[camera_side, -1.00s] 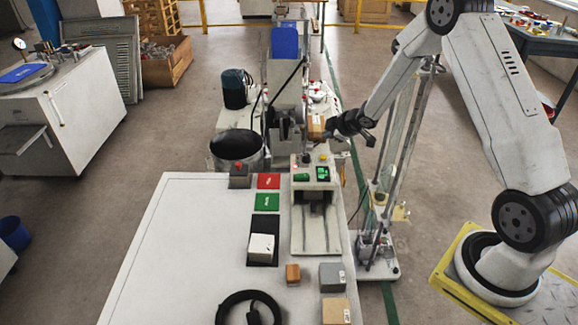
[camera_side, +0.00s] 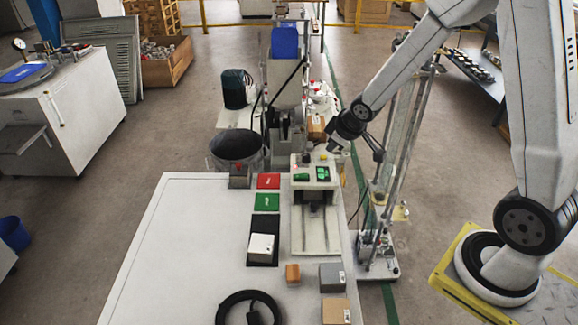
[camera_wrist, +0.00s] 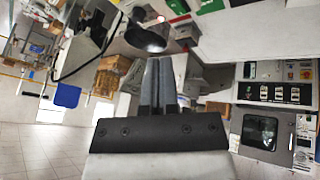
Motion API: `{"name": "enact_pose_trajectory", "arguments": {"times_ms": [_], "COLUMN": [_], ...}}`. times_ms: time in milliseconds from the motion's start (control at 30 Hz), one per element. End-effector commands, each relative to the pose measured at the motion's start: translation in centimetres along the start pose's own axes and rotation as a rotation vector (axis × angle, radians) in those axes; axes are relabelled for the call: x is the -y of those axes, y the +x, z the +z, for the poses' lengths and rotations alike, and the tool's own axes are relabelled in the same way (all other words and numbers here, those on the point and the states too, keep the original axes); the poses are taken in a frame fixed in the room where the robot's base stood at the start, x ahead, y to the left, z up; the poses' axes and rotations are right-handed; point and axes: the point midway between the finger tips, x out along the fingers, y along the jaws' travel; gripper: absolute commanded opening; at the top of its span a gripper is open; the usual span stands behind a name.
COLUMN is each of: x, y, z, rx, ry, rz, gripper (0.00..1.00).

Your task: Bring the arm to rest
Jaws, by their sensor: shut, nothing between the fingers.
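My gripper (camera_side: 337,149) is in the air at the far right of the white table, just above and behind the small test machine (camera_side: 316,172) with green displays. In the wrist view my gripper (camera_wrist: 158,62) shows its two fingers side by side, shut with nothing between them. A brown block (camera_side: 316,128) shows directly left of my gripper in the side view; I cannot tell whether they touch.
The white table (camera_side: 160,250) carries a red pad (camera_side: 268,181), a green pad (camera_side: 266,202), a white block (camera_side: 261,246) on a dark plate, a small brown block (camera_side: 292,274), grey and tan blocks and a black cable coil (camera_side: 250,308). A glass-panelled stand (camera_side: 400,150) is right of my gripper.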

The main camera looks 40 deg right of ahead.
Motion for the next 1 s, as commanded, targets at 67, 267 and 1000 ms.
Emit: {"name": "enact_pose_trajectory", "arguments": {"times_ms": [67,267,1000], "x": [1.9,6.5,11.1], "y": [-1.9,-5.9,-9.7], "z": [0.8,3.9,7.8], "rx": [0.037,0.147,0.270], "ry": [0.050,0.185,0.317], "rz": [-0.021,-0.082,-0.153], "gripper": [0.00,0.00,0.00]}}
